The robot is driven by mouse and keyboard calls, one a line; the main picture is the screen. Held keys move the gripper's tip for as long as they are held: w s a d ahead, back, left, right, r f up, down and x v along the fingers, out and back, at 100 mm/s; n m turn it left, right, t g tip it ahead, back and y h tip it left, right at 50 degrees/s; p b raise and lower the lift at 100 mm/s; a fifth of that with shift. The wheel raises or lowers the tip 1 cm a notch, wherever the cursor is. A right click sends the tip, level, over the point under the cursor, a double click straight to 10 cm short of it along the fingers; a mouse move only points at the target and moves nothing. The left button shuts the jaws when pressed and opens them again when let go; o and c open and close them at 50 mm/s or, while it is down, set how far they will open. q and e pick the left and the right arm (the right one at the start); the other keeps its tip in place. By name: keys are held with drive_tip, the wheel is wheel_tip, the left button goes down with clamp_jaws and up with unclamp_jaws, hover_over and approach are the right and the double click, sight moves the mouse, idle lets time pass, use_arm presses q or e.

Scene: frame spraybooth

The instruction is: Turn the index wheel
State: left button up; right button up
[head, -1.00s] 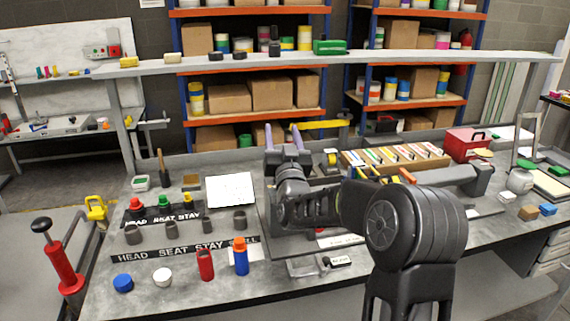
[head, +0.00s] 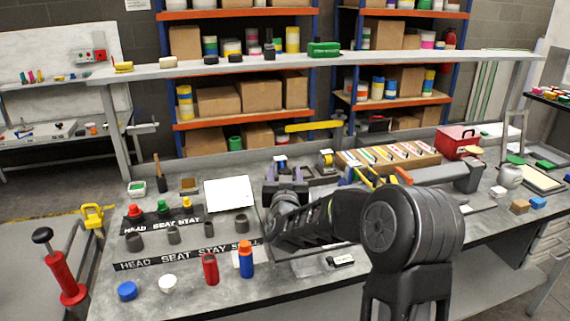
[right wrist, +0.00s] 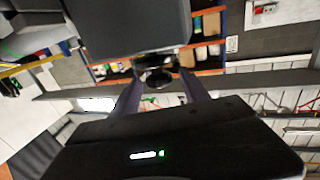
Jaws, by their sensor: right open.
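My right gripper (head: 286,175) is open at the back middle of the bench, its pale purple fingers pointing away from me. In the right wrist view its two fingers (right wrist: 161,85) stand apart on both sides of a dark round part (right wrist: 157,76), which may be the index wheel. I cannot tell whether the fingers touch it. A large dark block (right wrist: 130,25) fills the top of that view. In the head view the gripper and arm hide this spot, so I cannot make out the wheel there. My left gripper is not in view.
Several caps and sockets stand by the labelled strips (head: 185,256) on the left, with a red bottle (head: 210,269) and a blue bottle (head: 246,262) in front. A tray of coloured strips (head: 390,156) and a red box (head: 458,142) are at the right. A long shelf (head: 400,58) spans above the bench.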

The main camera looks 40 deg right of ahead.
drive_tip(key=p+x, duration=0.1)
drive_tip(key=x, duration=0.3)
drive_tip(key=shift+d, duration=0.1)
drive_tip(key=shift+c, duration=0.5)
clamp_jaws()
